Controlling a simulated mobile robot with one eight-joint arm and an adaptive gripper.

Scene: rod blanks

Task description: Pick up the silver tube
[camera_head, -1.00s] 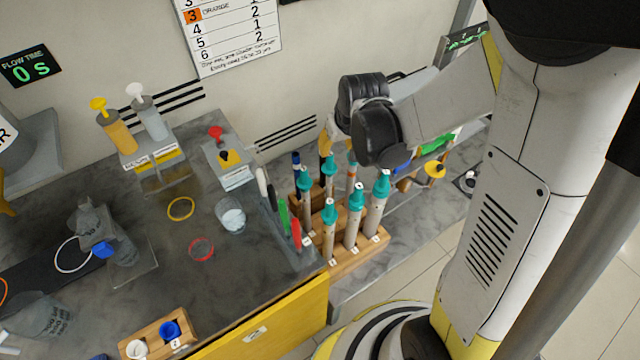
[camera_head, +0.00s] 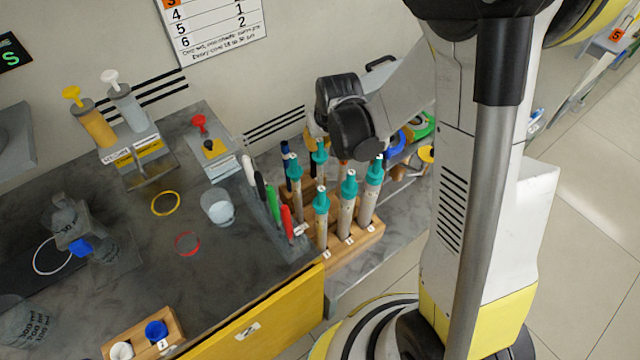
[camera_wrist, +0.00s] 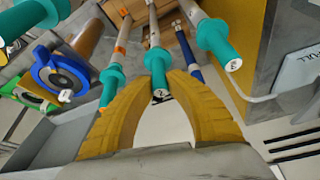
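Several silver-bodied tubes with teal caps stand upright in a wooden rack, among them one at front centre (camera_head: 346,217), one at front right (camera_head: 367,206) and one at front left (camera_head: 322,234). I cannot tell which one is meant. My gripper (camera_wrist: 159,78) has two yellow curved fingers. In the wrist view their tips sit close on either side of the teal cap (camera_wrist: 158,88) of a tube marked 2. I cannot tell whether they press on it.
Other capped tubes stand close on both sides, one with a blue body (camera_wrist: 189,62). Coloured markers (camera_head: 272,203) stand left of the rack (camera_head: 370,238). A beaker (camera_head: 218,208) and rings lie on the grey bench. Blue and green spools (camera_wrist: 60,75) are beside the fingers.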

